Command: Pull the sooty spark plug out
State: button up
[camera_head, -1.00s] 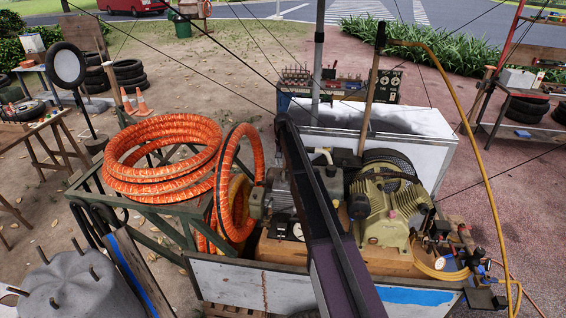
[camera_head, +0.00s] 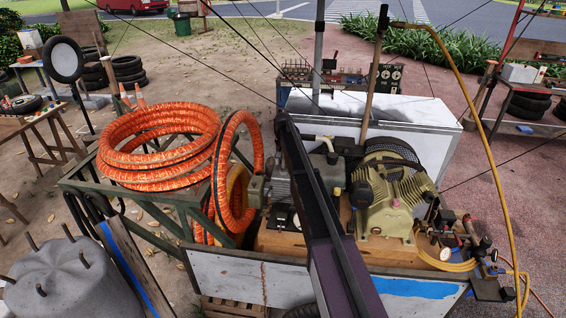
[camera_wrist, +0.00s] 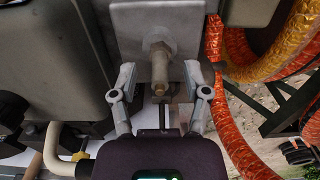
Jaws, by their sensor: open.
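My gripper (camera_wrist: 160,80) is open, with one finger on each side of the plug and a visible gap to each. The plug's inner end is hidden in the block. In the head view my arm crosses in front of the engine (camera_head: 280,180), and I cannot make out the plug or the gripper there.
A grey rounded housing (camera_wrist: 50,55) lies close on the left in the wrist view. Orange hose (camera_wrist: 236,130) hangs close on the right. In the head view the hose coil (camera_head: 160,175) is left of the engine, and the tan compressor (camera_head: 392,200) is right of it.

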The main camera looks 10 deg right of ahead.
jog(key=shift+f, duration=0.1)
grip_shut()
jog(key=shift+w+r+p, duration=0.1)
jog(key=shift+r+p, duration=0.15)
jog(key=shift+p, duration=0.1)
jog(key=shift+r, duration=0.15)
jog(key=shift+r+p, duration=0.6)
jog(key=shift+r, duration=0.05)
jog(key=shift+r+p, duration=1.5)
jog(key=shift+p, duration=0.05)
jog(key=shift+r+p, duration=2)
